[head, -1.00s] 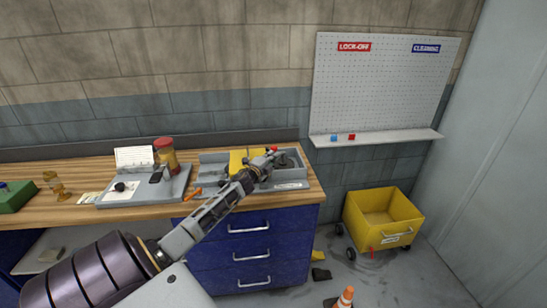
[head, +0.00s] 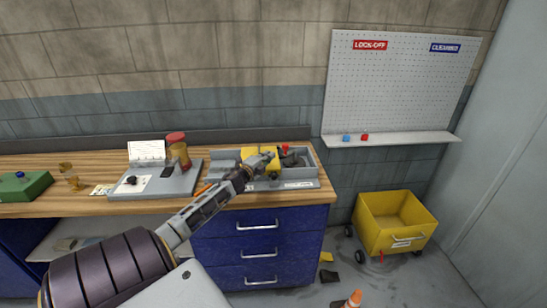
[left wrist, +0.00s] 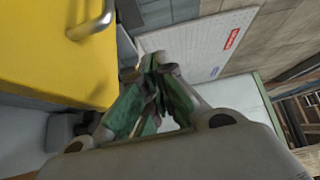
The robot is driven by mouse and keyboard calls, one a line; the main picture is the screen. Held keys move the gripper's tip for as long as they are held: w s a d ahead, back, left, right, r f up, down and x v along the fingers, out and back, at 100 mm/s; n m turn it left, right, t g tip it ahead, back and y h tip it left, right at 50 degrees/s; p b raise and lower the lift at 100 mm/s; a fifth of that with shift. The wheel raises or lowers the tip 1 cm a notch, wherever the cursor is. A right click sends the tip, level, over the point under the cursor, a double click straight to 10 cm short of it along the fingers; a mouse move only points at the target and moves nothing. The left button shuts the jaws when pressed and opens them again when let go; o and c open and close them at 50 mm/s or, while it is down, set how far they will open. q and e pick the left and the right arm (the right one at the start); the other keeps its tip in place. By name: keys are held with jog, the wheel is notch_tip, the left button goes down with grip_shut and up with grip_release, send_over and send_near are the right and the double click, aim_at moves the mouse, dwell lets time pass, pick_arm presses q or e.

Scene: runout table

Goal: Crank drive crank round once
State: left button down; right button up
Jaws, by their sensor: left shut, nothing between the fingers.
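A yellow housing (head: 256,151) stands in a grey tray (head: 308,173) at the right end of the bench. It fills the upper left of the left wrist view (left wrist: 50,50), with a bent metal bar (left wrist: 94,22) on its face; I cannot tell whether this bar is the drive crank. A small red knob (head: 285,148) shows just right of the housing in the head view. My left gripper (head: 269,156) is in front of the housing, shut and empty. Its green-padded fingertips (left wrist: 154,62) meet beside the housing. My right gripper is not in view.
A grey panel (head: 180,185) with a card and a jar (head: 177,150) lies left of the tray. A green box (head: 25,186) is at far left. Blue drawers (head: 258,248) are below; a yellow cart (head: 392,222) and a cone (head: 353,299) are on the floor.

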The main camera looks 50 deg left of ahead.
pick_arm(q)
jog(key=shift+s+a, duration=0.65)
jog(key=shift+s, duration=0.3)
jog(key=c, duration=2.2)
grip_release()
